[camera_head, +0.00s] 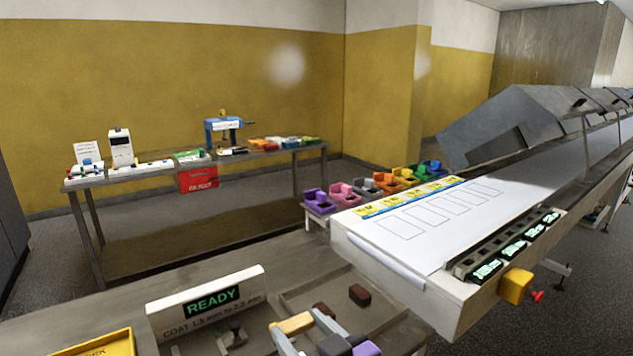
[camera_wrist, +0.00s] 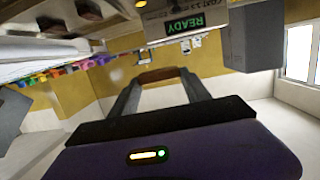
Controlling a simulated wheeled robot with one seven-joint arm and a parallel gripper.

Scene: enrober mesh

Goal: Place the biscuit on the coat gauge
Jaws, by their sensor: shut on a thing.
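My gripper (camera_head: 304,326) is at the bottom of the head view, shut on a tan biscuit (camera_head: 292,323). In the wrist view the biscuit (camera_wrist: 158,75) looks brown and spans between the two grey fingertips (camera_wrist: 160,78). The coat gauge (camera_head: 205,302) stands left of my gripper, with a lit green READY display and a lettered front reading COAT and a range in mm. A small grey fixture (camera_head: 233,336) stands in front of it. In the wrist view the READY display (camera_wrist: 185,22) appears upside down, with the biscuit apart from it.
A shallow tray (camera_head: 290,297) holds dark brown pieces (camera_head: 360,295) right of the gauge. A yellow bin (camera_head: 95,345) is at lower left. The white conveyor (camera_head: 405,262), with coloured holders along its far edge, is at right. A cluttered side table (camera_head: 150,182) stands at the back wall.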

